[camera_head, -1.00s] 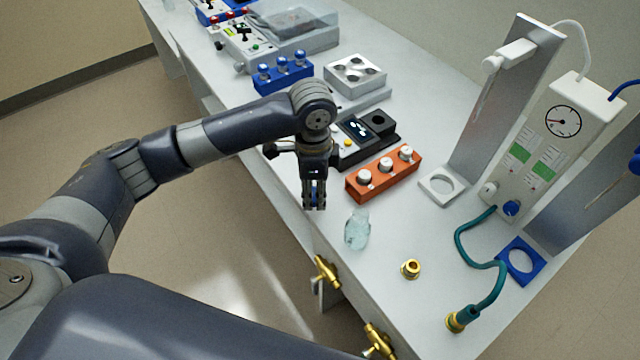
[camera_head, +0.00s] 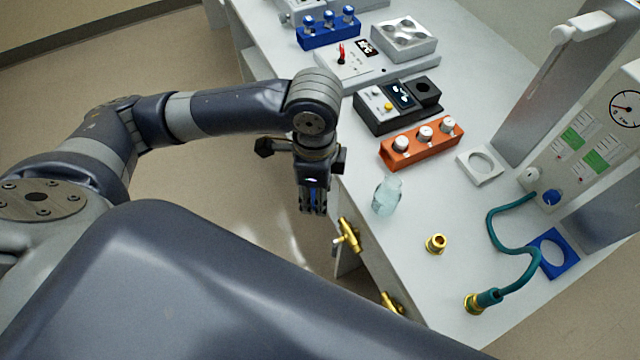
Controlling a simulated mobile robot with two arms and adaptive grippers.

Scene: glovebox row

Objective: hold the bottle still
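A small clear glass bottle (camera_head: 386,195) stands upright on the white bench near its front edge. My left gripper (camera_head: 313,211) points down to the left of the bottle, apart from it, at or just off the bench's front edge. Its fingers look close together, but the view does not show whether they are open or shut. No bottle is between them. My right gripper is not in view; a large dark arm link of mine fills the lower left.
An orange rack (camera_head: 421,146) with white-capped vials stands behind the bottle. A brass fitting (camera_head: 436,243) and a teal hose (camera_head: 497,239) lie to the right. Brass valves (camera_head: 348,236) stick out from the bench front. A white ring holder (camera_head: 481,164) and a blue one (camera_head: 552,254) are further right.

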